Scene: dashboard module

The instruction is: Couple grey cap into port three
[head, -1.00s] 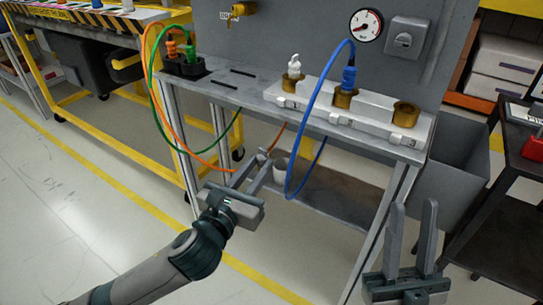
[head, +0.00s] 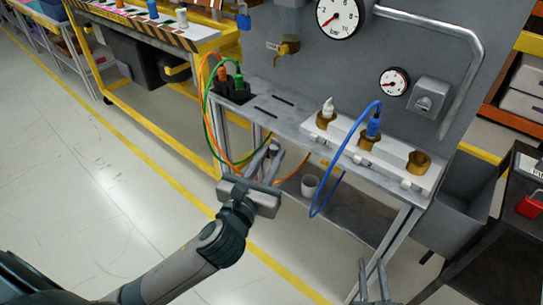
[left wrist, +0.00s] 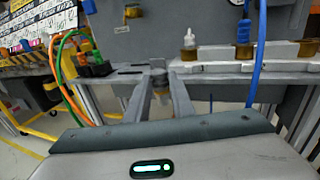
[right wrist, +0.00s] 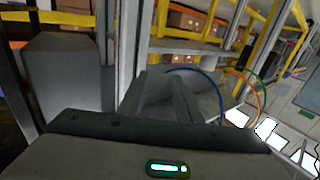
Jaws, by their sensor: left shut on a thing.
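My left gripper (head: 272,148) is shut on a small grey piece, which looks like the grey cap (left wrist: 158,72), between its fingertips in the left wrist view. It is in front of the bench's front edge, left of the port block, and the fingers partly hide the cap. Port three (head: 418,161), an open brass socket, is at the right end of the white block (head: 394,167). The middle port holds a blue plug (head: 374,127); the left port holds a whitish fitting (head: 328,107). My right gripper (head: 373,272) is open and empty, low in front of the bench.
A blue hose (head: 335,180) loops down in front of the block. Orange and green cables (head: 209,120) hang at the bench's left end. A white cup (head: 310,185) stands on the lower shelf. A grey bin (head: 462,205) is right of the bench.

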